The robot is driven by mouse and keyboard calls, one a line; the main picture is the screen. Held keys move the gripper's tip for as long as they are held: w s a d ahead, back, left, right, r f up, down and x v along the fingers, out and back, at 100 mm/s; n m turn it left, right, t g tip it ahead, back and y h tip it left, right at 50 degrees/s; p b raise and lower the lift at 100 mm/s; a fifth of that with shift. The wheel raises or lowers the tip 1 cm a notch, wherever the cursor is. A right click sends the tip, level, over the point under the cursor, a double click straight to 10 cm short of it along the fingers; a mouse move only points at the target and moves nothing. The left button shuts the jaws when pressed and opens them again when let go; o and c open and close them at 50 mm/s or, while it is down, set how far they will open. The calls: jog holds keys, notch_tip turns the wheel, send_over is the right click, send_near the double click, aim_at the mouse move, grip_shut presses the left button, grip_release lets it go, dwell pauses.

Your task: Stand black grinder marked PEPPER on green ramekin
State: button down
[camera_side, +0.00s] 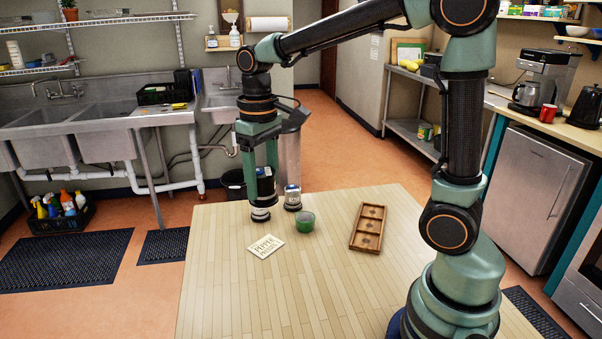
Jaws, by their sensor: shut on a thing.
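My gripper (260,200) points straight down over the far left part of the wooden table. It is shut on a small grinder (260,214), which shows a pale band and a dark bottom below the fingers. The fingers hide most of it, and I cannot read its marking or tell whether it touches the table. The green ramekin (305,224) stands on the table to the right of the gripper. Its top looks open, and nothing stands on it.
A card reading PEPPER (266,246) lies in front. A brown wooden tray (355,240) with several compartments lies to the right. The table's (270,300) front is clear.

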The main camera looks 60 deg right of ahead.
jog(key=shift+d, duration=0.1)
jog(key=w+d+f+m, duration=0.2)
jog(key=d+f, duration=0.4)
jog(key=d, duration=0.4)
jog(key=w+d+f+m, duration=0.1)
jog(key=d+f+m, duration=0.3)
jog(key=d, duration=0.6)
jog(key=shift+n, duration=0.7)
jog(key=shift+a+f, duration=0.15)
jog(key=shift+f, duration=2.95)
jog(key=shift+f, duration=0.5)
jog(key=shift+c, duration=2.1)
grip_release()
